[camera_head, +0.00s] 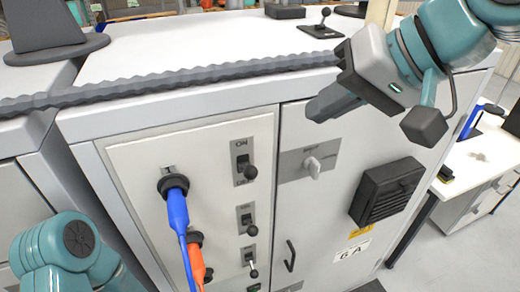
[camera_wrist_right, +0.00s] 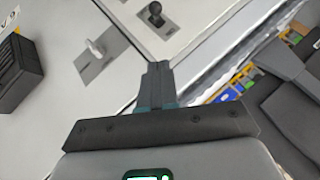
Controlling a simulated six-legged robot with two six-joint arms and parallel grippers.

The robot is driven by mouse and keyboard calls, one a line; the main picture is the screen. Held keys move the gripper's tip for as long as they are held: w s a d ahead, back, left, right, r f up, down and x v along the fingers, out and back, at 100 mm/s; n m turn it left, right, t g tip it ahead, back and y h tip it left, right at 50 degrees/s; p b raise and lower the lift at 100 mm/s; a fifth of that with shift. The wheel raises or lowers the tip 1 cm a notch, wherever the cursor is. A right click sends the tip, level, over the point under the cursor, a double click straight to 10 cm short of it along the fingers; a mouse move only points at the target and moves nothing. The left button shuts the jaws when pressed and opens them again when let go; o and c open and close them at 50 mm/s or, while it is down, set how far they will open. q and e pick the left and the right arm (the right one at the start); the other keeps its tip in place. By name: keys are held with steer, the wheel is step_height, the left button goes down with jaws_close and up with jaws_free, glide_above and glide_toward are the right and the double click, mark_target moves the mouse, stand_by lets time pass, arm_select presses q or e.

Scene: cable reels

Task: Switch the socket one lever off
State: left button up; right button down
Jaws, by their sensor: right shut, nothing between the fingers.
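The socket one lever (camera_head: 249,172) has a black round knob on a grey plate marked ON at the top, on the cabinet's left panel beside the top socket. Its knob hangs over the lower part of the plate; its exact position is hard to tell. A black-knobbed lever, likely the same one, shows at the top of the right wrist view (camera_wrist_right: 155,12). My right gripper (camera_head: 325,108) is shut and empty, in front of the cabinet's upper edge, up and right of the lever and apart from it. It also shows in the wrist view (camera_wrist_right: 154,82). My left gripper is out of view.
A blue plug (camera_head: 178,208) sits in the top socket, an orange plug (camera_head: 196,262) below. More levers (camera_head: 247,220) line the panel under the first. A rotary switch (camera_head: 312,167) and black vent (camera_head: 388,190) are to the right. A corrugated hose (camera_head: 190,80) crosses the cabinet top.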

steer(key=shift+s, duration=0.1)
glide_toward(251, 173)
steer(key=w+a+f, duration=0.3)
steer(key=w+f, duration=0.1)
steer(key=w, duration=0.1)
steer(key=shift+f, duration=0.15)
stand_by(0.3)
